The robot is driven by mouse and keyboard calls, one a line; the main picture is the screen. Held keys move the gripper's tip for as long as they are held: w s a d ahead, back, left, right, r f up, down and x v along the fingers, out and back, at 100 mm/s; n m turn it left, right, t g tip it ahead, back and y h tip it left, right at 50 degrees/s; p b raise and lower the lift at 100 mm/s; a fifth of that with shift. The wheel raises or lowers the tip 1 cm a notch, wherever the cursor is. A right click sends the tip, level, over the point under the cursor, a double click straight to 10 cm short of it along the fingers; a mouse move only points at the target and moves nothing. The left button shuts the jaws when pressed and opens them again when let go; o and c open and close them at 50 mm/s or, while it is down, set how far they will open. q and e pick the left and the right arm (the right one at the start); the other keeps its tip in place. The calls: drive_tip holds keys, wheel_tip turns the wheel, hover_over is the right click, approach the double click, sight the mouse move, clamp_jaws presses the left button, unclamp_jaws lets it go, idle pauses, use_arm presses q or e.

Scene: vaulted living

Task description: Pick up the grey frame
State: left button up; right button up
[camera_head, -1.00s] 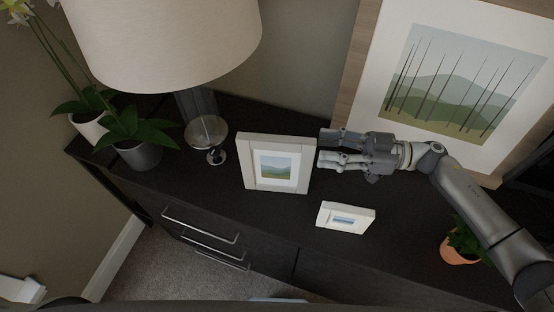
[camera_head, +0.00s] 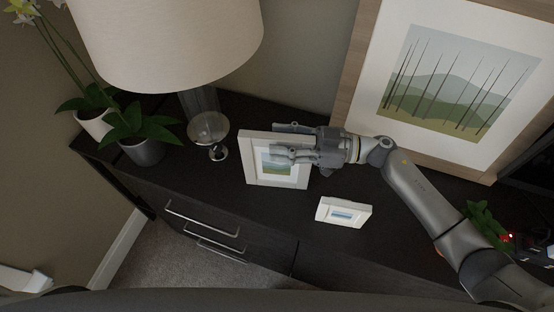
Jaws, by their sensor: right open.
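The larger standing frame (camera_head: 249,168), pale grey-white with a small landscape picture, stands on the dark sideboard (camera_head: 250,216) near the lamp. My right gripper (camera_head: 281,141) reaches in from the right at its upper right part. One finger lies in front of the picture and the other is at or behind the top edge. The jaws are open around the frame's upper right part; I cannot tell whether they touch it. A smaller pale frame (camera_head: 343,213) stands in front, to the lower right, clear of the gripper. My left gripper is not in view.
A lamp (camera_head: 165,45) with a glass base stands left of the larger frame. Potted plants (camera_head: 144,150) stand at the left end, another plant (camera_head: 486,222) at the right behind my arm. A large framed picture (camera_head: 460,85) leans at the back.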

clamp_jaws()
drive_tip(key=shift+r, duration=0.15)
idle(0.4)
